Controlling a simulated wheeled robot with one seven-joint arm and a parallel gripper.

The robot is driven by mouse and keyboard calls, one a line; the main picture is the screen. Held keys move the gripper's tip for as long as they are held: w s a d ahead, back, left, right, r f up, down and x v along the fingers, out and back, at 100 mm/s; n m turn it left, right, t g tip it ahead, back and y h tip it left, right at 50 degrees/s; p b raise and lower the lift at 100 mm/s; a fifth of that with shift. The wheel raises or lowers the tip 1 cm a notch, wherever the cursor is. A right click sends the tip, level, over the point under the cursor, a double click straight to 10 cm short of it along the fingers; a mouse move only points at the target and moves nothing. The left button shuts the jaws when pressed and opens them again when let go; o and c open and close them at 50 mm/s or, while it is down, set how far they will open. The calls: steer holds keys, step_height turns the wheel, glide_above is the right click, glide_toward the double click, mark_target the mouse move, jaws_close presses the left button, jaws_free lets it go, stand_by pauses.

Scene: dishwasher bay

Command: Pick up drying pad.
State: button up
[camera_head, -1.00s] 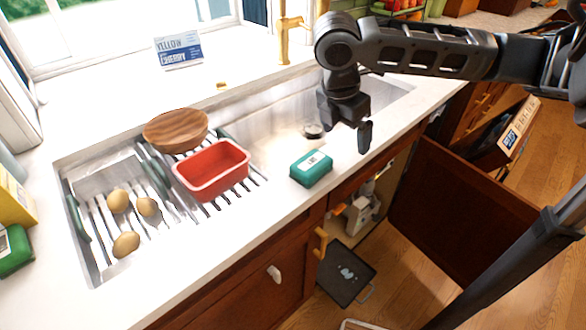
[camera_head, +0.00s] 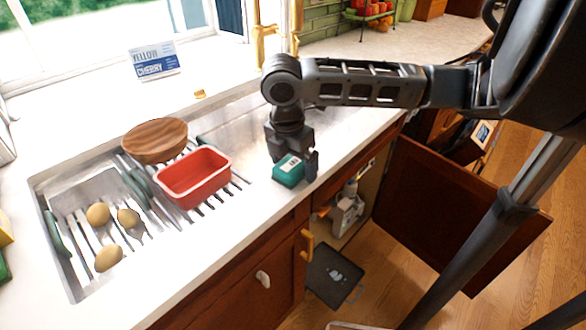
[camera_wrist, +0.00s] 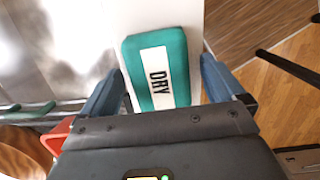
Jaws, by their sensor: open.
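The drying pad (camera_head: 288,171) is a small green block with a white label. It lies on the white counter strip at the front edge of the sink. In the wrist view the pad (camera_wrist: 172,80) shows the word "DRY" on its label and lies ahead of and between my two fingers. My gripper (camera_head: 295,160) is open, pointing down at the pad. In the wrist view my gripper (camera_wrist: 160,88) has one finger on each side of the pad's near part. I cannot tell whether the fingers touch it.
A red tub (camera_head: 194,178), a wooden bowl (camera_head: 154,141) and several egg-shaped items (camera_head: 108,258) rest on racks over the sink to the left. A faucet (camera_head: 264,40) stands behind. A cabinet door (camera_head: 440,215) hangs open at the right, and a dark tray (camera_head: 335,274) lies below.

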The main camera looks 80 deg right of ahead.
mark_target(294, 162)
steer(key=shift+c, duration=0.4)
steer(key=c, duration=1)
steer(key=shift+o, duration=0.2)
step_height(294, 162, up, 10)
steer(key=shift+p, duration=0.5)
steer(key=o, duration=0.4)
steer(key=shift+c, duration=1.4)
steer(key=shift+f, duration=0.1)
